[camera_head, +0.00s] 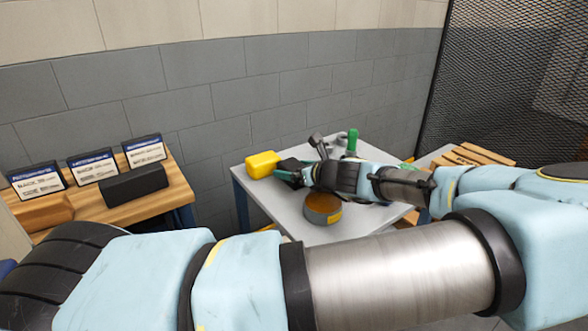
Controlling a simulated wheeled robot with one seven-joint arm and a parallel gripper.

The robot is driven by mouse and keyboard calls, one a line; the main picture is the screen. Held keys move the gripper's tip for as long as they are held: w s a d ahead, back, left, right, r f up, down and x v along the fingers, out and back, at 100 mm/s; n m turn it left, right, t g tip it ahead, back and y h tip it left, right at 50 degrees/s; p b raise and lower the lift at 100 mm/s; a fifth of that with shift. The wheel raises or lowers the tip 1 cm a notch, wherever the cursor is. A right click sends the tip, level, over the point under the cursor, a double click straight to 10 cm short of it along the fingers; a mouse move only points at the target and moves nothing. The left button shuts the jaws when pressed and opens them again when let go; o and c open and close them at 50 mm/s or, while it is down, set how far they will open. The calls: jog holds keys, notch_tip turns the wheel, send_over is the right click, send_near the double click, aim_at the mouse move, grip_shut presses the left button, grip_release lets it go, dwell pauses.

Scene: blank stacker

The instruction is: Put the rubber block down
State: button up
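My gripper (287,175) is over the far left part of the grey table, just right of a yellow block (262,164). A dark, block-like shape (291,164) shows at its teal fingertips. The view is too small to tell whether the fingers are closed on it, or whether it touches the table. A black block (135,184), which looks like rubber, lies on the wooden bench at the left, in front of the label cards. My gripper is well away from that one.
The wooden bench (163,205) also holds a brown block (40,212) and three label cards (97,167). On the grey table (270,207) are a round brown-topped object (322,208) and a green upright part (352,142). Wooden slats (478,155) lie at the right, near a mesh screen (510,80).

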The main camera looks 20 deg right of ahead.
jog(key=shift+o, duration=0.2)
jog(key=v, duration=0.5)
jog(key=b+v, duration=0.1)
jog(key=v, duration=0.4)
jog(key=shift+s+r, duration=0.25)
jog(key=shift+r, duration=0.1)
jog(key=shift+s+d+r, duration=0.15)
jog(key=shift+s+d, duration=0.1)
jog(key=shift+s, duration=0.4)
jog(key=shift+a, duration=0.1)
